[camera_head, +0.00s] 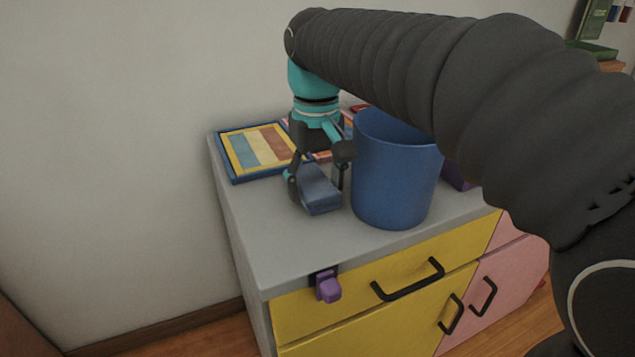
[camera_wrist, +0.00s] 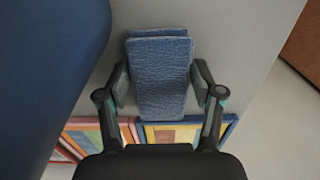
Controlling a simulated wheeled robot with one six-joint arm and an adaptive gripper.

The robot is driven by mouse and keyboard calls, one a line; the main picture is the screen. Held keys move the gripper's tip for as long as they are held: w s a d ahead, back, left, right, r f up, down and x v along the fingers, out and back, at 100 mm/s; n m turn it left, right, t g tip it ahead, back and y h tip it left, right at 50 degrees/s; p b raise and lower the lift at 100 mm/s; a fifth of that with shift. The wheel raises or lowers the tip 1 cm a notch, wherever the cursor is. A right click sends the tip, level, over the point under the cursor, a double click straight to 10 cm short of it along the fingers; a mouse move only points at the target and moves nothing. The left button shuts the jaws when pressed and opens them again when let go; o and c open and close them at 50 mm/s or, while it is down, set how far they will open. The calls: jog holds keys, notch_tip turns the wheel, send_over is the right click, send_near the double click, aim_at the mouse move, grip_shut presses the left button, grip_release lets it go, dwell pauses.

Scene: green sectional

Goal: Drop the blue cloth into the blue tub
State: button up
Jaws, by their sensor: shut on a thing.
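The blue cloth (camera_head: 318,191) is a folded pad, and my gripper (camera_head: 318,178) is shut on it just left of the blue tub (camera_head: 392,182). The tub stands upright on the grey cabinet top, its open mouth facing up. In the wrist view the cloth (camera_wrist: 161,75) lies between the two fingers of my gripper (camera_wrist: 160,88), gripped at its sides. The tub (camera_wrist: 45,65) fills the left of the wrist view. The cloth is below the tub's rim and outside it. I cannot tell whether the cloth touches the cabinet top.
The grey cabinet top (camera_head: 285,235) is clear in front and at left. A framed striped picture (camera_head: 255,150) lies behind my gripper. A purple item (camera_head: 456,175) sits right of the tub, partly hidden. A purple clip-like object (camera_head: 328,287) is at the front edge. The wall is close behind.

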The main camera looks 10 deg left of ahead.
jog(key=shift+f, duration=0.1)
jog(key=o, duration=0.8)
jog(key=shift+o, duration=0.2)
